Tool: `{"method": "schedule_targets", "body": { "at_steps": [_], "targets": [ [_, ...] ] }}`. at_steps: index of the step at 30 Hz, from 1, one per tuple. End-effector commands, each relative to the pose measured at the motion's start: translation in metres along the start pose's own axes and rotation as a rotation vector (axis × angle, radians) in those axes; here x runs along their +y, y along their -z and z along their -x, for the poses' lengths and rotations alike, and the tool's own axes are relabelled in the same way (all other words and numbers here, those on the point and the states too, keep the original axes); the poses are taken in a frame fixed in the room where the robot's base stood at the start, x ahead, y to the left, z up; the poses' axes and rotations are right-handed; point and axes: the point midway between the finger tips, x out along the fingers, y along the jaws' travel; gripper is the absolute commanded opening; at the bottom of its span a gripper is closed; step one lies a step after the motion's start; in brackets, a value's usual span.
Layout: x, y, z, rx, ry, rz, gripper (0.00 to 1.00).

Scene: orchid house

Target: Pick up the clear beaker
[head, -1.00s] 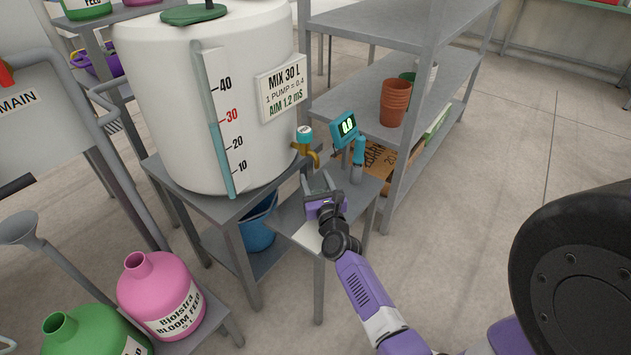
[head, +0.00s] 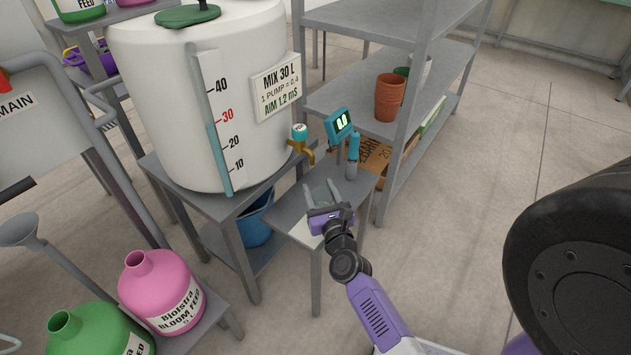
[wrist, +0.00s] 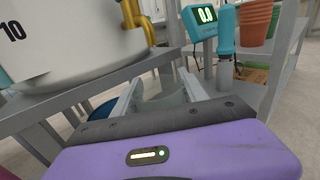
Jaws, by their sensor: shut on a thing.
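My gripper (head: 321,190) is over the small grey side table (head: 364,186), below the brass tap of the white tank. It is shut on the clear beaker (wrist: 165,102), which shows faintly between the two fingers in the wrist view. In the head view the beaker is too faint and too hidden by the gripper to make out well. I cannot tell whether its base touches the table.
The brass tap (head: 304,150) of the tank (head: 160,110) juts out close above. A teal meter (head: 340,124) and a teal-handled probe (head: 352,160) stand behind the gripper. A grey shelf with terracotta pots (head: 389,98) is to the right. Open floor lies further right.

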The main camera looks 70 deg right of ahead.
Motion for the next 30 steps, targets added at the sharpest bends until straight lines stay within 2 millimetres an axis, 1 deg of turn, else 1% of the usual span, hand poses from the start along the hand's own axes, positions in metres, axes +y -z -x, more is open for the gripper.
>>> {"method": "schedule_targets", "body": {
  "at_steps": [1,3,15,24,30],
  "targets": [
    [0.001,0.001,0.008,0.001,-0.002,0.0,0.09],
    [0.0,0.0,0.017,0.001,0.0,0.001,0.09],
    [0.0,0.001,0.061,0.002,-0.001,0.0,0.09],
    [0.0,0.0,0.083,0.0,0.0,0.0,0.09],
    [0.0,0.0,0.091,0.0,0.0,0.0,0.09]
  ]
}}
